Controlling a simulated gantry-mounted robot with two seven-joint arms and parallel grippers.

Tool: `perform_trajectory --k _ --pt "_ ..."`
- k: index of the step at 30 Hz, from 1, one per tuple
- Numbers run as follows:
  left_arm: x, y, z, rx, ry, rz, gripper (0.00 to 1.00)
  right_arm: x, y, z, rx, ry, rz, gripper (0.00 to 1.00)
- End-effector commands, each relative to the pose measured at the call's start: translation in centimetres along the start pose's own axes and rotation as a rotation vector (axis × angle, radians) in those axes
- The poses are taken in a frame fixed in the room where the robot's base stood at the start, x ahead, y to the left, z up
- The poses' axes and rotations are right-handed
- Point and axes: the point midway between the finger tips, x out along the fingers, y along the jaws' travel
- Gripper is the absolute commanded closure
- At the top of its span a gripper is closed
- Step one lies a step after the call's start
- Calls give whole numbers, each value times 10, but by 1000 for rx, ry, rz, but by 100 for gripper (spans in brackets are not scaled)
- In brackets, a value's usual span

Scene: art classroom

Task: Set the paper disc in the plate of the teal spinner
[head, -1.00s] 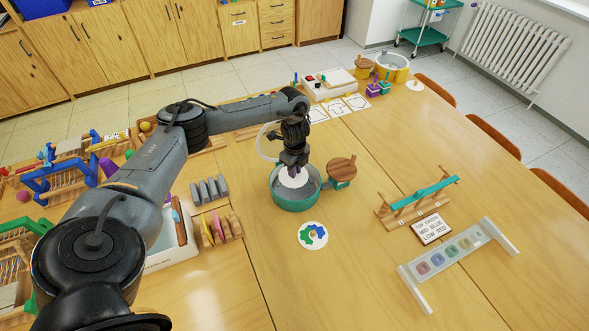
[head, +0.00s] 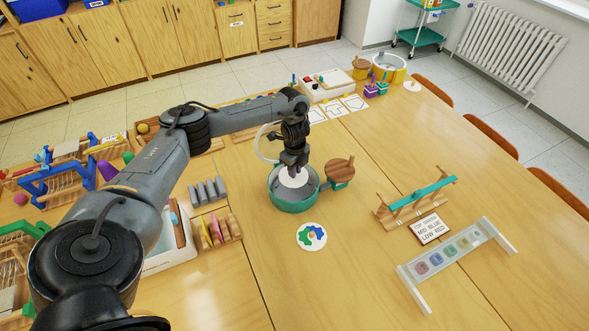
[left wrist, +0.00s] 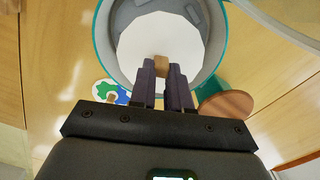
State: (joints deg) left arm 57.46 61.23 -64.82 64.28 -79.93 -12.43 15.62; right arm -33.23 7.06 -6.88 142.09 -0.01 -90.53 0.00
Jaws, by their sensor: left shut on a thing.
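The teal spinner (head: 291,206) stands on the table as a round teal tub with a grey plate inside and a wooden crank disc (head: 340,169) at its right. The white paper disc (head: 292,181) is inside the tub's rim, over the grey plate. My left gripper (head: 293,169) points down into the tub. In the left wrist view, its fingers (left wrist: 162,72) are shut on the small wooden knob (left wrist: 162,65) of the paper disc (left wrist: 145,43). The disc covers much of the plate (left wrist: 130,12); I cannot tell whether it rests on it. My right gripper is not in view.
A painted disc (head: 311,236) lies in front of the spinner. A wooden stand with a teal bar (head: 420,198), a sign (head: 429,229) and a clear rack (head: 455,248) are to the right. A yellow spinner (head: 394,77) stands at the back. The front middle is clear.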

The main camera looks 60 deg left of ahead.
Motion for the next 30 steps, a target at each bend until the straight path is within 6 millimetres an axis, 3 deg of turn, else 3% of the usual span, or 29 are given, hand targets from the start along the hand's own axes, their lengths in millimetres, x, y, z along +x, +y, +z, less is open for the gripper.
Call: perform_trajectory --k 30 --pt "21 0 0 0 0 0 100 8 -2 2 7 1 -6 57"
